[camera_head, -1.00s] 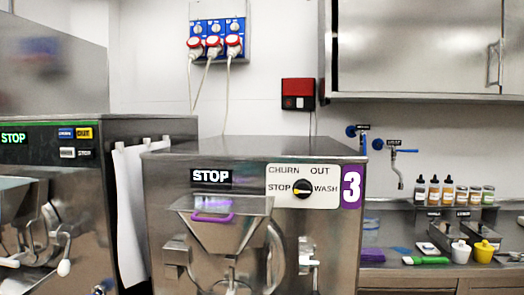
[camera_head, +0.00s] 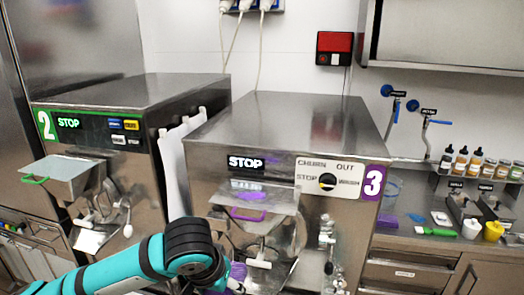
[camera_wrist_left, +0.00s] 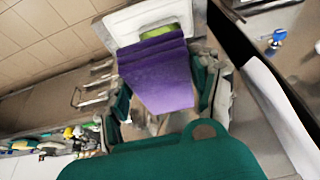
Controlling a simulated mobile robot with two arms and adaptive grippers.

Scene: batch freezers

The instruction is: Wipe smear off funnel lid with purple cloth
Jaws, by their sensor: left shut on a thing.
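The funnel lid (camera_head: 282,197) with a purple handle (camera_head: 248,217) sits on the front of machine 3 (camera_head: 210,165). Purple patches show on and above the lid; I cannot tell smear from reflection. My teal left arm comes in from the lower left. Its gripper (camera_head: 232,280) is low in front of machine 3, below the lid and apart from it. In the left wrist view, the gripper (camera_wrist_left: 160,100) is shut on the folded purple cloth (camera_wrist_left: 160,72), which also shows in the head view (camera_head: 238,270). My right gripper is not in view.
Machine 2 (camera_head: 95,140) stands to the left, its lid (camera_head: 68,175) jutting forward with a green handle. A white cloth (camera_head: 178,160) hangs between the machines. The right counter holds a green brush (camera_head: 435,231), a white jug (camera_head: 471,229), a yellow jug (camera_head: 493,231) and several bottles.

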